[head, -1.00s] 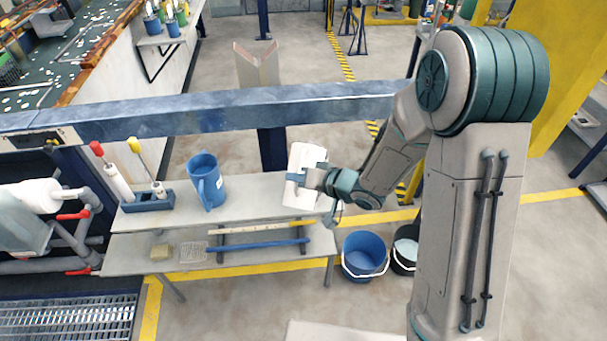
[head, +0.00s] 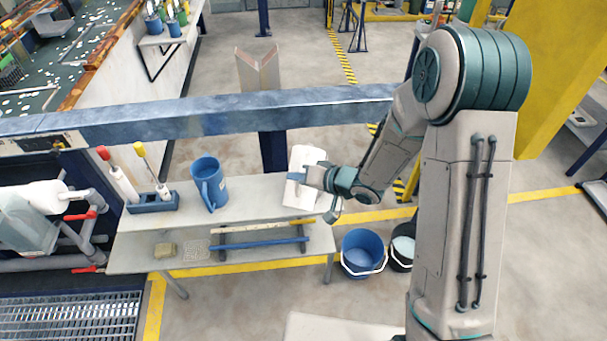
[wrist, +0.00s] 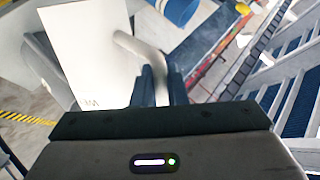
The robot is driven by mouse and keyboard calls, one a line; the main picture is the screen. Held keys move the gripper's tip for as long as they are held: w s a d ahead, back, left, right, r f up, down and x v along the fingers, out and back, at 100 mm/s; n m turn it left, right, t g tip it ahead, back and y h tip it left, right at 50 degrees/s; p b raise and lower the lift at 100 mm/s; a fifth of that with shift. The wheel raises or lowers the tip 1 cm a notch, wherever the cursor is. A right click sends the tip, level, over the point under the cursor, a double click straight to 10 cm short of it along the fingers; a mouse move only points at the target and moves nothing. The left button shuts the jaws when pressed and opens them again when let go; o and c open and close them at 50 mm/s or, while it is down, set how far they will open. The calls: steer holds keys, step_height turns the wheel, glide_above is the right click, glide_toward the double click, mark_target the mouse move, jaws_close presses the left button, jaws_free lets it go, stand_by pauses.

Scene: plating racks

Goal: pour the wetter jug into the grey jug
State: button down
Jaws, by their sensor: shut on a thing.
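A white jug (head: 301,192) is at the right end of the grey bench, its long side toward the head camera. My gripper (head: 309,178) is shut on its handle from the right. In the wrist view the white jug (wrist: 88,50) fills the upper left, with small dark lettering, and its handle (wrist: 150,55) runs between my fingers (wrist: 165,84). I cannot tell whether its base touches the bench. A blue jug (head: 209,188) stands upright to the left, handle toward the front. No clearly grey jug shows. The contents of both jugs are hidden.
The bench (head: 250,190) is clear between the jugs. A blue holder (head: 153,203) with red- and yellow-topped tools stands at its left. A blue beam (head: 200,115) crosses behind. Blue (head: 362,253) and black (head: 402,252) buckets stand on the floor at right.

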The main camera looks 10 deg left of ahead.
mark_target(303, 159)
steer(key=shift+w+r+g+p, duration=0.3)
steer(key=shift+r+p, duration=0.2)
steer(key=shift+p, duration=1.15)
steer(key=shift+r+m, duration=0.1)
steer(key=shift+m, duration=0.2)
steer(key=shift+w+r+g+p, duration=0.3)
steer(key=shift+w+r+p, duration=0.05)
steer(key=shift+r+p, duration=0.25)
steer(key=shift+w+d+r+m+g, duration=0.1)
steer(key=shift+w+r+m+g, duration=0.25)
steer(key=shift+r+m, duration=0.15)
stand_by(0.9)
steer(key=shift+w+r+m+g, duration=0.5)
steer(key=shift+w+r+g, duration=0.05)
steer(key=shift+w+r, duration=0.4)
steer(key=shift+d, duration=0.1)
stand_by(0.7)
steer(key=shift+w+r+m+g, duration=0.4)
steer(key=shift+w+r+g, duration=0.2)
steer(key=shift+w+r, duration=0.35)
